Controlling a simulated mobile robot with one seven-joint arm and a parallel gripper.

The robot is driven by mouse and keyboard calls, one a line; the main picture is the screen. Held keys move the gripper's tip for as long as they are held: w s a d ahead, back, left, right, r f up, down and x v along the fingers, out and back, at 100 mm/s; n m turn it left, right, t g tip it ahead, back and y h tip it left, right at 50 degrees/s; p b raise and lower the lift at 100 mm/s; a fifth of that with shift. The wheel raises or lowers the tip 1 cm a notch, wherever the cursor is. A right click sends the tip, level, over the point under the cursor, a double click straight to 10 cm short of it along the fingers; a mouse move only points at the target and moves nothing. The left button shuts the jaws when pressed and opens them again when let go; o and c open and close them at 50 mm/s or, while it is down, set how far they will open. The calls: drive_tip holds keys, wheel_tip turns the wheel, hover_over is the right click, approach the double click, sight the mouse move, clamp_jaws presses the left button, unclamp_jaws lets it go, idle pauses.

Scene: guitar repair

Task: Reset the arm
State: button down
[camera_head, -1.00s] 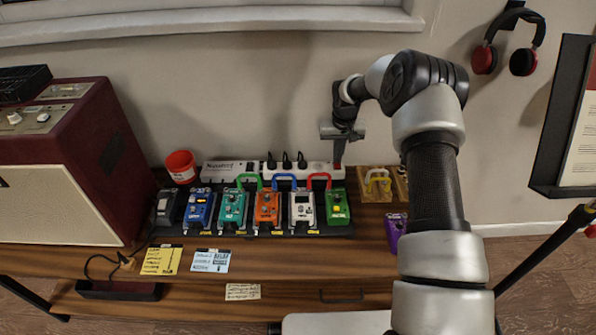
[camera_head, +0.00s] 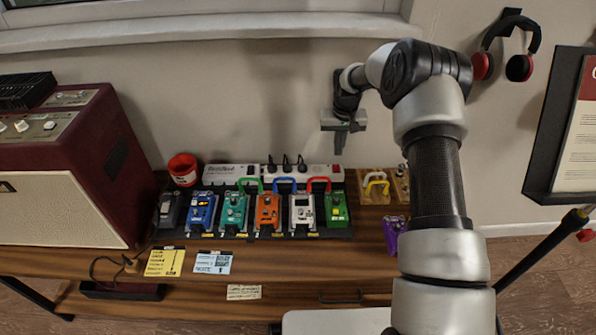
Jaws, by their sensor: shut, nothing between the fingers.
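My gripper (camera_head: 340,150) hangs pointing down in front of the wall, above the right end of the pedalboard and the power strip. Its fingers are shut and hold nothing. It is clear of the pedals and cables below it. My arm rises at the right of the view, bends at the top and reaches left to the gripper. The green pedal (camera_head: 336,209) sits below the gripper at the right end of the pedal row.
A pedal row with blue (camera_head: 201,211), teal, orange and white pedals stands on the wooden bench (camera_head: 290,275). Behind it lies a white power strip (camera_head: 225,173) with plugs. A red cup (camera_head: 183,168), an amplifier (camera_head: 60,165) and a purple pedal (camera_head: 393,232) stand nearby.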

drive_tip(key=shift+r+p, duration=0.3)
drive_tip(key=shift+r, duration=0.6)
drive_tip(key=s+r+t, duration=0.1)
drive_tip(key=s+r, duration=0.4)
drive_tip(key=r, duration=0.4)
drive_tip(key=s+r+h, duration=0.1)
drive_tip(key=s+r, duration=0.5)
drive_tip(key=r, duration=0.3)
drive_tip(key=s+r+t, duration=0.1)
drive_tip(key=s+r, duration=0.4)
drive_tip(key=r, duration=0.3)
drive_tip(key=s+r+t+y, duration=0.1)
drive_tip(key=s+r, duration=0.1)
drive_tip(key=s, duration=1.1)
drive_tip(key=s+r+t, duration=0.1)
drive_tip(key=s+r, duration=0.1)
drive_tip(key=s, duration=1.1)
wheel_tip(320, 180, up, 21)
drive_tip(key=p, duration=2.1)
